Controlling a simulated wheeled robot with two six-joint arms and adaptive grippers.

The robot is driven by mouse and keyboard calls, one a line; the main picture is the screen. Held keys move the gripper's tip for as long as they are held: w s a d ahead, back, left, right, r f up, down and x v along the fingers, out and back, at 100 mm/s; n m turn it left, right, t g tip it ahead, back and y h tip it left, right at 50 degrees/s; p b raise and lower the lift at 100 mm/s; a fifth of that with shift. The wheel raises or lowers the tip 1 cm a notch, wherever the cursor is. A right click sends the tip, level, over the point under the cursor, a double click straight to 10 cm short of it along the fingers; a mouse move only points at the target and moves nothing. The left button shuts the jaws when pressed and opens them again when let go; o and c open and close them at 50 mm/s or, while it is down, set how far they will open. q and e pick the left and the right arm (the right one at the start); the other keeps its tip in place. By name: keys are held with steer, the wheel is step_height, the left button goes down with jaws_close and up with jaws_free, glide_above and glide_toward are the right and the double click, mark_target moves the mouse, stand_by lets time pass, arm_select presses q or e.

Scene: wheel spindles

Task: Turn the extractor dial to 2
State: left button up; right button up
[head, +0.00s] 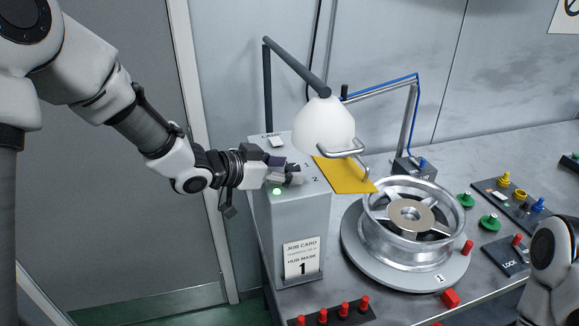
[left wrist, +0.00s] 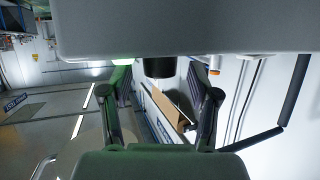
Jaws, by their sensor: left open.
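The grey extractor box (head: 296,226) stands at the left end of the bench, with the numbers 1 and 2 on its top panel and a green light on its near edge. My left gripper (head: 286,172) is over that panel and hides most of the dial in the head view. In the left wrist view, a black round knob (left wrist: 159,67), apparently the dial, shows between the two spread fingers of my left gripper (left wrist: 163,92). The fingers stand apart with the knob between them; contact cannot be told. The dial's pointer is hidden. My right gripper is out of view.
A white lamp shade (head: 323,124) on a dark arm hangs behind the box, near a yellow plate (head: 345,176). A metal wheel (head: 411,214) sits on a round turntable to the right. Red pegs (head: 344,309) line the front edge. A job card (head: 301,257) is on the box front.

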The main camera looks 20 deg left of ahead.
arm_select(q)
steer(key=shift+w+d+f, duration=0.2)
steer(key=shift+w+d, duration=0.15)
steer(key=shift+w, duration=0.05)
steer(key=shift+a, duration=0.1)
steer(key=c, duration=1.2)
steer(key=shift+o, duration=0.2)
